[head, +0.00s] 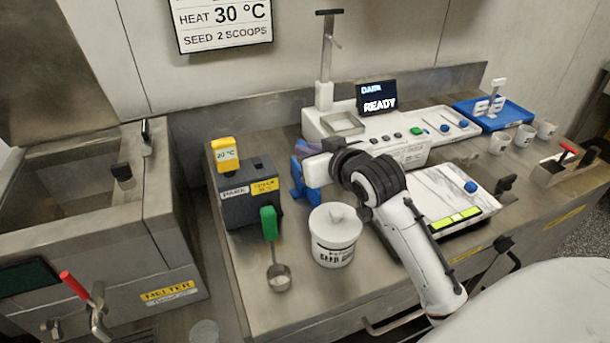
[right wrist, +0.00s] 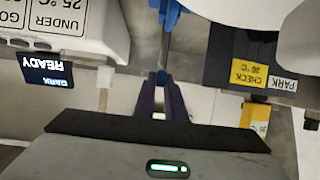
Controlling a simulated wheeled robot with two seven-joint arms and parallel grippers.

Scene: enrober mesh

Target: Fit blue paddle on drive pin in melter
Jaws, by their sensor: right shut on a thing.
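The blue paddle (head: 297,180) is at the left side of my right gripper (head: 304,160), above the counter behind the white lidded tub. My right gripper is shut on it; the wrist and forearm cover part of the hold. In the right wrist view the dark fingers (right wrist: 163,95) are close together, and blue of the paddle (right wrist: 169,12) shows beyond their tips. The melter (head: 160,235) is the steel tank at the left, with an open well (head: 65,195). A small dark block (head: 122,172) shows at the well's right side; I cannot tell whether it is the drive pin. My left gripper is not in view.
Between paddle and melter stands a dark box (head: 250,208) with a yellow-topped tool (head: 225,152) and green-handled scoop (head: 270,225). The white tub (head: 335,238) stands in front. A red-handled lever (head: 85,295) is on the melter's front. The white machine (head: 385,135) is behind.

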